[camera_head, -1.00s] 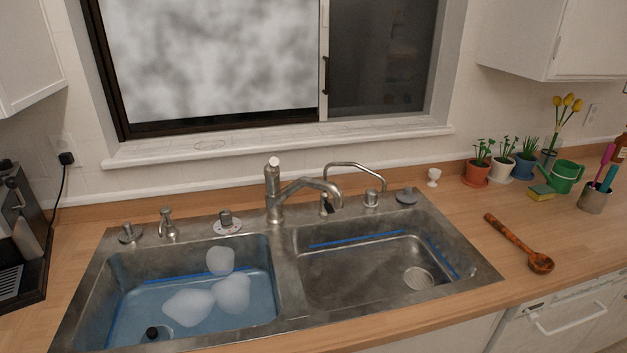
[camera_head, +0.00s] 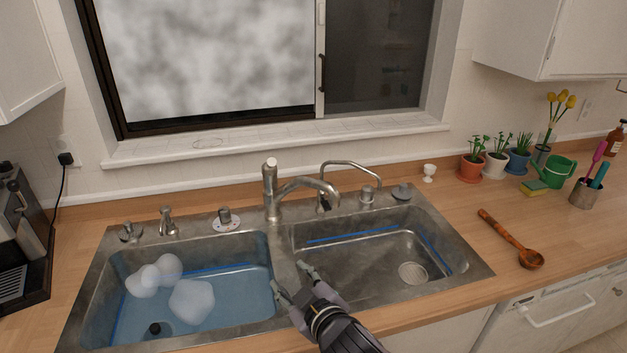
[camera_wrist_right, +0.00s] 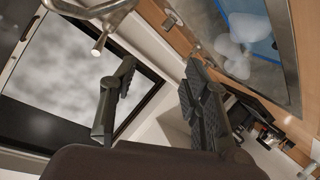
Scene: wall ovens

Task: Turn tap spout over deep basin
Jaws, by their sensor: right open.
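The metal tap (camera_head: 270,192) stands behind the divider between two sink basins. Its curved spout (camera_head: 308,183) points right, its end over the back of the right basin (camera_head: 350,272). The left basin (camera_head: 188,254) holds bluish water and white foam. I cannot tell which basin is deeper. My right gripper (camera_head: 289,276) is open and empty over the divider, in front of the tap and apart from it. In the right wrist view, the gripper (camera_wrist_right: 159,64) is open, with the spout (camera_wrist_right: 102,14) at the upper left, outside the fingers. My left gripper is not in view.
A thin second faucet (camera_head: 352,168) stands behind the right basin, and knobs line the back rim. A wooden spoon (camera_head: 511,238), potted plants (camera_head: 497,160) and a green watering can (camera_head: 556,170) are on the right counter. A coffee machine (camera_head: 20,235) stands at the left.

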